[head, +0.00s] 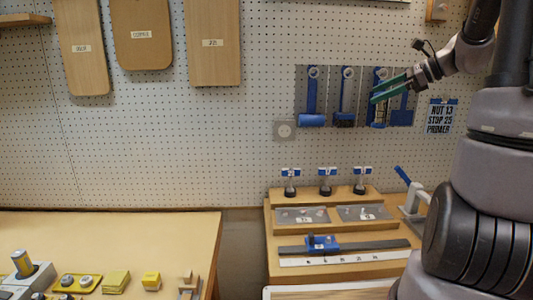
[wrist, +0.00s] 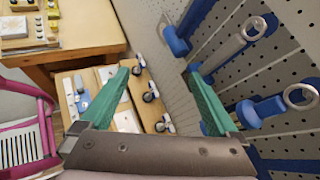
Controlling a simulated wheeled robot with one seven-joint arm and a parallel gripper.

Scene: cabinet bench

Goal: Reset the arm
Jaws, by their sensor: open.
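My gripper (head: 388,91) has green fingers and is raised in front of the pegboard at the right in the head view. In the wrist view my gripper (wrist: 163,92) shows its two green fingers spread apart, with nothing between them. Blue tools hang on a grey panel close behind it: a blue roller-like tool (head: 311,100), a blue brush-like tool (head: 346,98) and a third one partly hidden by the gripper. In the wrist view a blue tool with a metal ring (wrist: 252,28) hangs to the right of the fingers.
A wooden side bench (head: 275,262) below holds small blue-topped stands (head: 327,180), parts trays (head: 301,215) and a ruler (head: 345,258). A larger bench (head: 120,230) stands at left. A pink-framed item (wrist: 25,125) shows in the wrist view. Open air lies left of the gripper.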

